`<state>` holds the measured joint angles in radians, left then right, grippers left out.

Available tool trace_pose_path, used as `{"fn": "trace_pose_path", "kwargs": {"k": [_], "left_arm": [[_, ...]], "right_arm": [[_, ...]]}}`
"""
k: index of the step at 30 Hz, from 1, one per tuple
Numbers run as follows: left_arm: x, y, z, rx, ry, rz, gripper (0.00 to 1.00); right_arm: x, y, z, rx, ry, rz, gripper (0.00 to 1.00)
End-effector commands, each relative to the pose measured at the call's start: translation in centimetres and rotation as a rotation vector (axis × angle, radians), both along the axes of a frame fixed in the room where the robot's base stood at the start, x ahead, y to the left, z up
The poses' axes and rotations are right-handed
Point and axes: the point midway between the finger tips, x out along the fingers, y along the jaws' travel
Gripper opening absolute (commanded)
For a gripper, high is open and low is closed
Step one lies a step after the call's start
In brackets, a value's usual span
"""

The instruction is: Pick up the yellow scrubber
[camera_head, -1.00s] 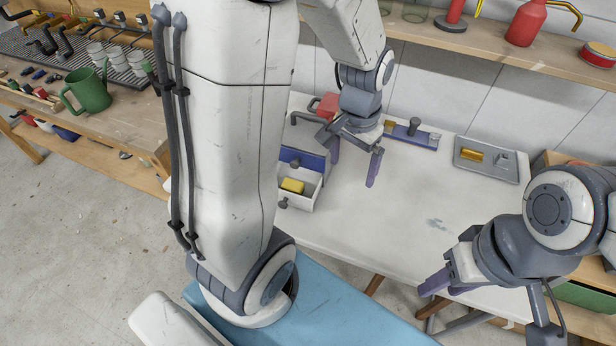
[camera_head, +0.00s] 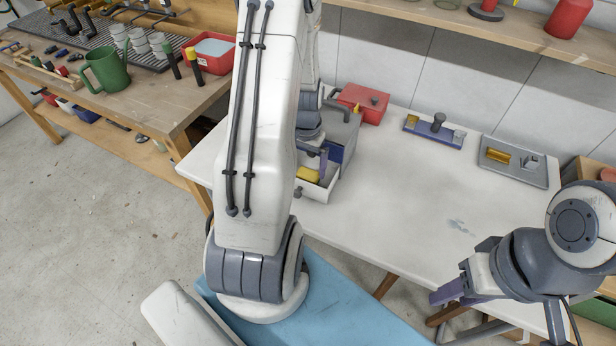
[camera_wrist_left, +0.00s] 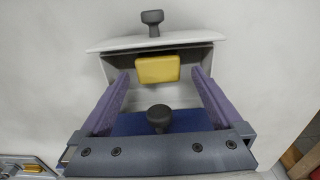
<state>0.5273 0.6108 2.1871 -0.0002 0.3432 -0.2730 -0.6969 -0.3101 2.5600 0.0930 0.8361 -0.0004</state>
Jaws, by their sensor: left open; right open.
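The yellow scrubber (camera_head: 308,174) lies in an open white drawer (camera_head: 322,193) of a grey and blue cabinet. In the left wrist view the scrubber (camera_wrist_left: 157,69) is a rounded yellow block near the drawer's front wall. My left gripper (camera_wrist_left: 159,78) is open and empty, with its purple fingers apart on either side of the scrubber in that view. I cannot tell how far above it they are. In the head view my left arm hides much of this gripper. My right gripper (camera_head: 448,291) is open and empty at the table's front right, far from the drawer.
The cabinet (camera_head: 343,132) has a dark knob (camera_wrist_left: 159,117) close to the left gripper. A red box (camera_head: 363,104) stands behind it. A blue rack (camera_head: 433,132) and a grey tray (camera_head: 520,168) with a yellow item lie further right. The table's middle (camera_head: 410,205) is clear.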

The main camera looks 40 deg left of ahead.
Motion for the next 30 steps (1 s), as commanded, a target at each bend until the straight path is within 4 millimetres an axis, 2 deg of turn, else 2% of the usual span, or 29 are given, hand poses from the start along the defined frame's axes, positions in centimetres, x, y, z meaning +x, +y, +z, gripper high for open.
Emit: {"fn": "trace_pose_path", "kwargs": {"k": [3,7,15,16,20,21,23,30], "left_arm": [[0.1,-0.3,-1.9,-0.003,0.005,-0.001,1.0],[0.1,-0.2,-3.4,-0.001,0.002,0.0,1.0],[0.2,-0.2,-3.8,0.0,0.0,0.0,1.0],[0.2,-0.2,-3.8,0.0,0.0,0.0,0.96],[0.2,-0.2,-3.8,0.0,0.0,0.0,0.46],[0.2,-0.2,-3.8,0.0,0.0,0.0,0.31],[0.2,-0.2,-3.8,0.0,0.0,0.0,0.16],[0.2,-0.2,-3.7,0.0,0.0,0.0,0.15]], "right_arm": [[0.0,0.0,0.4,0.0,0.0,0.0,0.45],[0.0,0.0,0.4,0.0,0.0,0.0,0.45],[0.0,0.0,0.4,0.0,0.0,0.0,0.45],[0.0,0.0,0.4,0.0,0.0,0.0,0.45],[0.0,0.0,0.4,0.0,0.0,0.0,0.45],[0.0,0.0,0.4,0.0,0.0,0.0,0.45],[0.0,0.0,0.4,0.0,0.0,0.0,0.45],[0.0,0.0,0.4,0.0,0.0,0.0,0.45]]}}
